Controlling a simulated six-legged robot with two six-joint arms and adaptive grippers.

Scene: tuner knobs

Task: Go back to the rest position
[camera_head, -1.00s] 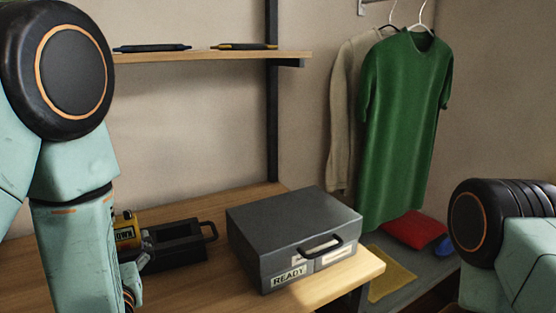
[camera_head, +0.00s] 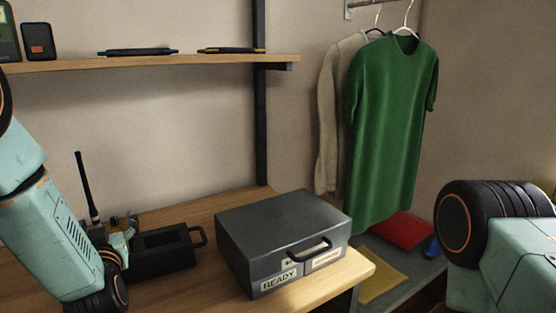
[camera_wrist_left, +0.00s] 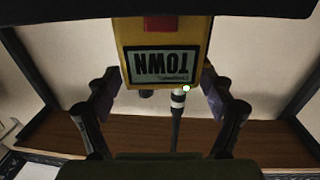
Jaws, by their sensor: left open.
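My left gripper (camera_head: 124,232) is low over the bench at the left, in front of the radio. In the left wrist view its two dark fingers (camera_wrist_left: 160,100) stand wide apart and open. The yellow radio with a TOWN display (camera_wrist_left: 163,62) shows upside down between and beyond them. I cannot tell whether a finger touches it. A white-ringed knob or stem (camera_wrist_left: 178,98) and a dark rod show below the display. In the head view the radio's body is mostly hidden by my arm and gripper; a black antenna (camera_head: 86,187) rises there. My right arm shows at the right, its gripper out of view.
A black open case (camera_head: 165,255) with a handle sits right of the left gripper. A grey READY case (camera_head: 280,235) stands on the bench's right end. A wall shelf (camera_head: 180,62) holds pens and small devices. Clothes (camera_head: 395,130) hang at the right.

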